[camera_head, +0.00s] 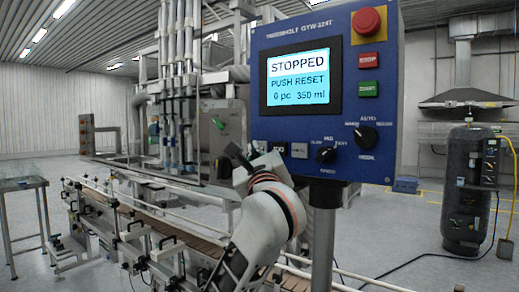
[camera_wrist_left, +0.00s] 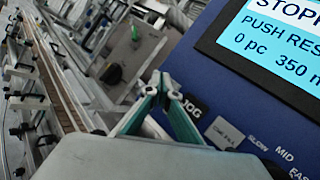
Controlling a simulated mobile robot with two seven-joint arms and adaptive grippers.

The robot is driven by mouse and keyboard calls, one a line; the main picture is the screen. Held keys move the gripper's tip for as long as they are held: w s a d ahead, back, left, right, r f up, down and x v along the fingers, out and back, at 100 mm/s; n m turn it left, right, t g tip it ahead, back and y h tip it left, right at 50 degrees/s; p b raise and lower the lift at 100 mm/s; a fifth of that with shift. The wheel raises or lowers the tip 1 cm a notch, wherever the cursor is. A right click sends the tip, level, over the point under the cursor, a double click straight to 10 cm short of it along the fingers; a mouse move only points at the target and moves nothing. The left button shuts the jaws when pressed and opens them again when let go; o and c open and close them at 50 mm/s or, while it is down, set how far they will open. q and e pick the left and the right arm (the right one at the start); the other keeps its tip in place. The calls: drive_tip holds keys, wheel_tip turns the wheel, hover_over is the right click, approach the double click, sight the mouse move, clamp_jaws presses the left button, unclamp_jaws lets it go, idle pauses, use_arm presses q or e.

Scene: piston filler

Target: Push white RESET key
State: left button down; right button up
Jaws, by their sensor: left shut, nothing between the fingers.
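The blue control panel (camera_head: 410,20) has a screen (camera_head: 298,82) reading "STOPPED, PUSH RESET, 0 pc 350 ml". Below the screen is a row of small keys. A pale key (camera_head: 299,150), whose label is too small to read, sits right of the black JOG key (camera_head: 279,148). The pale key also shows in the left wrist view (camera_wrist_left: 225,133). My left gripper (camera_head: 246,156) is shut and empty at the panel's lower left edge, left of the pale key. In the left wrist view its fingertips (camera_wrist_left: 160,84) are near the JOG key (camera_wrist_left: 192,106); contact cannot be told.
The panel also carries a red emergency button (camera_head: 367,21), a red key (camera_head: 369,61), a green key (camera_head: 368,89) and black rotary knobs (camera_head: 365,137). A grey post (camera_head: 322,235) holds it up. A conveyor (camera_head: 150,225) runs behind my left arm.

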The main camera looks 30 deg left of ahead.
use_arm(q)
drive_tip(key=shift+w, duration=0.3)
use_arm(e)
drive_tip(key=shift+w+r, duration=0.25)
drive_tip(key=shift+w, duration=0.1)
use_arm(q)
drive_tip(key=shift+s, duration=0.85)
use_arm(e)
drive_tip(key=shift+s+r, duration=0.15)
drive_tip(key=shift+s, duration=0.05)
